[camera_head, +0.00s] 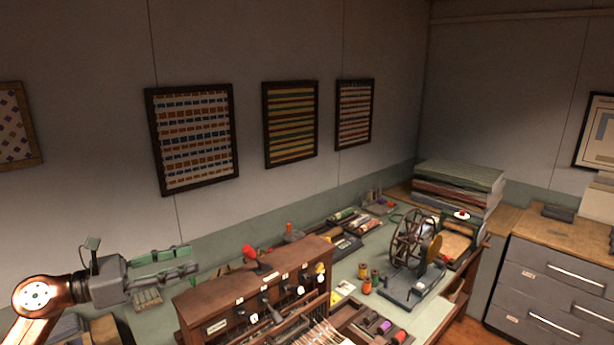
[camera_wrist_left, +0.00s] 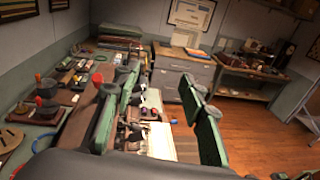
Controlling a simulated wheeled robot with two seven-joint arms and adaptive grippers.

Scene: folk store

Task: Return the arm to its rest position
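My left arm (camera_head: 40,298) comes in at the lower left of the head view. Its gripper (camera_head: 190,260) points to the right, above the left end of the workbench and beside the wooden loom box (camera_head: 225,308). The two green-padded fingers are apart with nothing between them. In the left wrist view the gripper (camera_wrist_left: 160,86) also shows open and empty, with the bench and floor visible past the fingers. My right gripper is not in view.
The bench (camera_head: 425,318) holds a spinning wheel (camera_head: 410,240), thread spools (camera_head: 367,286) and stacked cloth (camera_head: 460,178). A red-topped tool (camera_head: 250,252) stands up from the loom box near the gripper. Grey drawers (camera_head: 548,290) stand at right. The air above the bench is clear.

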